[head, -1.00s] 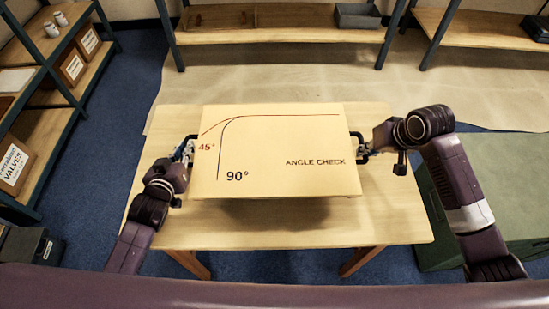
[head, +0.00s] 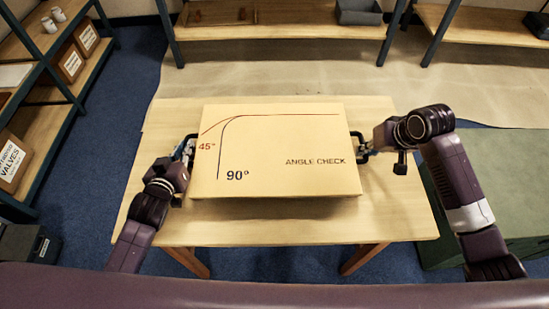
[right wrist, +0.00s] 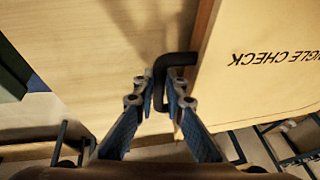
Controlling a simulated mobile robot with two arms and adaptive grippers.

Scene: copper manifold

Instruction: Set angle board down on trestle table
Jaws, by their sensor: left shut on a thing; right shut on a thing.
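The angle board (head: 270,150) is a pale yellow panel marked 45°, 90° and ANGLE CHECK. It lies level over the middle of the wooden trestle table (head: 405,220). My left gripper (head: 188,149) is shut on its left black handle. My right gripper (head: 365,149) is shut on its right black handle. In the right wrist view, the fingers (right wrist: 168,98) close around the dark handle (right wrist: 172,62), beside the board's edge (right wrist: 255,75). The board hides the table's middle. A thin shadow shows under its front edge; I cannot tell whether it touches the table.
Bare tabletop shows on all sides of the board. A green chest (head: 490,180) stands right of the table. Shelves with boxes (head: 72,60) stand at the left, and a wooden shelf with a grey bin (head: 358,12) is at the back.

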